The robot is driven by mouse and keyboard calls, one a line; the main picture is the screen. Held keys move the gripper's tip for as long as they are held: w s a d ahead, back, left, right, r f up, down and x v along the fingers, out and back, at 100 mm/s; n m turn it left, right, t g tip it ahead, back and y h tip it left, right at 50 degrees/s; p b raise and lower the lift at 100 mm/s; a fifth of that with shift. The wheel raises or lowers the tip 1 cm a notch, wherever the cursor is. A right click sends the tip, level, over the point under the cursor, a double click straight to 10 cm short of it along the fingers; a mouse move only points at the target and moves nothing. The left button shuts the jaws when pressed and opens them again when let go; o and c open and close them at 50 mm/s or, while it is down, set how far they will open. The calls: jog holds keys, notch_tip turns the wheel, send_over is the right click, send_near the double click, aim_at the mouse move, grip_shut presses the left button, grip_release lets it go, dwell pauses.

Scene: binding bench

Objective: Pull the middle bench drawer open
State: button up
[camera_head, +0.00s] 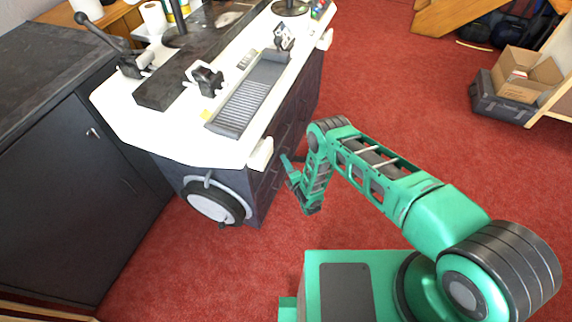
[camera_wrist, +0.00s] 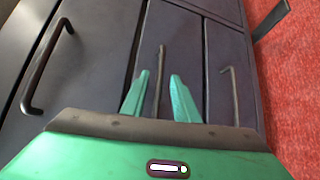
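The bench's dark drawer fronts fill the wrist view, turned sideways with the red floor at the right. The middle drawer (camera_wrist: 178,35) has a thin dark bar handle (camera_wrist: 161,60). My gripper (camera_wrist: 160,76) is open, with one green finger on each side of that handle and a visible gap to each. I cannot tell how deep the handle sits between the fingers. The drawer looks shut, flush with its neighbours. In the head view my gripper (camera_head: 287,162) is at the bench's drawer side, below the white top; the handle is hidden there.
Another handle (camera_wrist: 40,75) is on the front at left, and a third (camera_wrist: 232,92) on the front at right. The white-topped bench (camera_head: 165,140) carries tools and a handwheel (camera_head: 215,202). Red floor (camera_head: 400,110) is clear beside the bench. Boxes (camera_head: 525,75) stand far right.

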grip_shut()
jog(key=shift+s+f, duration=0.1)
jog(key=shift+f, duration=0.05)
dwell(1.2)
